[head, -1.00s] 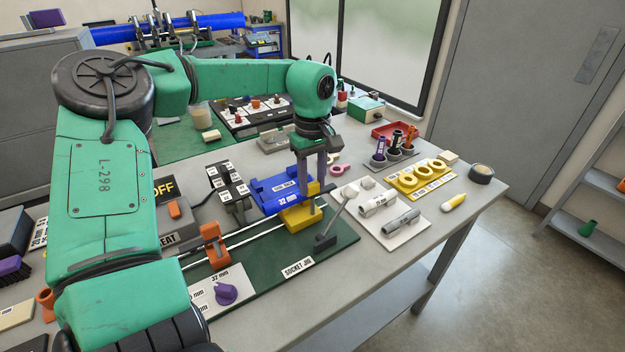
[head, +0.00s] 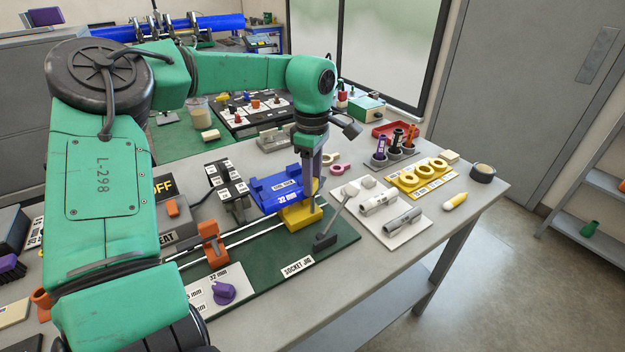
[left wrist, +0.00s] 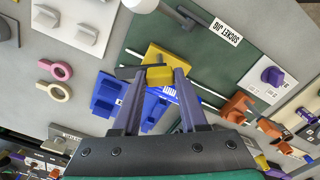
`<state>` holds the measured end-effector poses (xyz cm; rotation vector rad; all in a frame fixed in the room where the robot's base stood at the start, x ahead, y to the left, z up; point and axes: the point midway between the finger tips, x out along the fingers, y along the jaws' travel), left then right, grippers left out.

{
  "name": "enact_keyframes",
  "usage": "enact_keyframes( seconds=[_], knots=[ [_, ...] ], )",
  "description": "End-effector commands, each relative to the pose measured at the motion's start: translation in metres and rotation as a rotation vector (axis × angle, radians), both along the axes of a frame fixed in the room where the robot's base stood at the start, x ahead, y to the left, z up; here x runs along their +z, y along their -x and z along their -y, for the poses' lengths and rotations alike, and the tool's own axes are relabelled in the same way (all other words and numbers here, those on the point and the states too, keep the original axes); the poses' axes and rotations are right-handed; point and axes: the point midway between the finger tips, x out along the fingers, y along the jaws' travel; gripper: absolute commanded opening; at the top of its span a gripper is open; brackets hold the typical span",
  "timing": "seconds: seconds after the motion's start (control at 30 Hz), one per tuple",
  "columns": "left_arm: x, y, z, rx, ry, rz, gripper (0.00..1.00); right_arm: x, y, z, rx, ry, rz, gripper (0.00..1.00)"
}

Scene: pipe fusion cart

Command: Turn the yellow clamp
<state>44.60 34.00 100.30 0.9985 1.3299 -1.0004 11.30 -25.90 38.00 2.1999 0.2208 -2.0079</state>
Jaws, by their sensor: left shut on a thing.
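The yellow clamp (head: 299,215) sits on the rail of the green socket jig (head: 340,243), at the front of the blue block (head: 270,196) marked 32 mm. My left gripper (head: 311,178) points down over the clamp from above. In the head view the fingers partly hide the clamp's upper part. My right gripper is in neither view.
A grey-handled lever (head: 327,239) stands close to the right of the clamp. An orange clamp (head: 213,245) sits on the rail to the left. A white tray (head: 405,237) with grey fittings and a yellow ring holder (head: 408,184) lie to the right.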

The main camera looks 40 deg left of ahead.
Motion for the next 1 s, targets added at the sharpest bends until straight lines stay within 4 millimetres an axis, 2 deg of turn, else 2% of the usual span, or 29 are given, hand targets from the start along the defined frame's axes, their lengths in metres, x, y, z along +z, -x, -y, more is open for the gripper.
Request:
enact_keyframes(
  seconds=[0.7,1.0],
  knots=[
    [0.0,-0.001,-0.001,0.672,-0.003,0.004,0.0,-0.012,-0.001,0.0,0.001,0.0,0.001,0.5],
    [0.001,-0.001,-0.001,0.891,-0.002,0.004,0.0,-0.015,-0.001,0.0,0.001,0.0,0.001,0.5]
  ],
)
